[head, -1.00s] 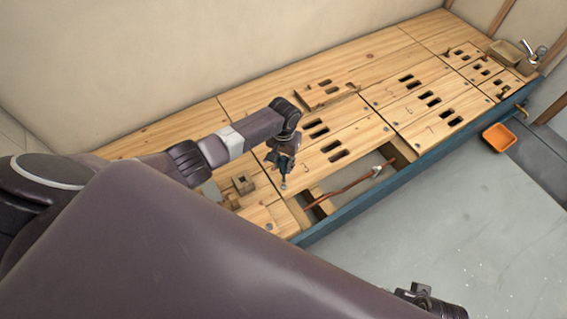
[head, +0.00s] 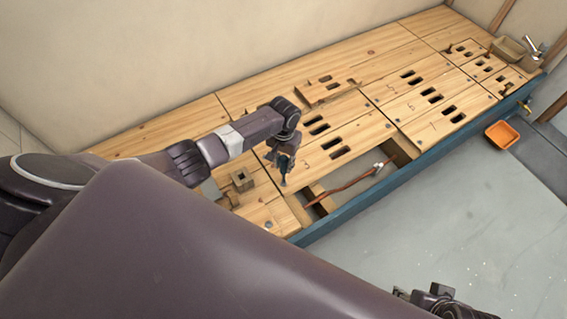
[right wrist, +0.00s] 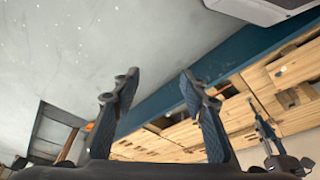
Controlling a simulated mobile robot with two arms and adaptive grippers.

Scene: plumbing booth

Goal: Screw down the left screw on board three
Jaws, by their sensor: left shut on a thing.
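My left gripper (head: 283,160) is shut on a dark, slim tool (head: 284,179) that looks like a screwdriver. The tool points down, nearly upright, at the near left part of a wooden board (head: 325,138) with two slots. A mark on this board is too small to read surely. The tool's tip is at or just above the board; contact cannot be told. The screw under it is too small or hidden to make out. My right gripper (right wrist: 158,88) is open and empty, its fingers wide apart; part of it shows at the bottom of the head view (head: 432,300).
Nearer me, an open bay (head: 345,187) holds a copper pipe (head: 350,184). A small wooden block (head: 242,181) lies left of the tool. A blue beam (head: 360,197) edges the bench. An orange bin (head: 502,134) stands on the clear grey floor.

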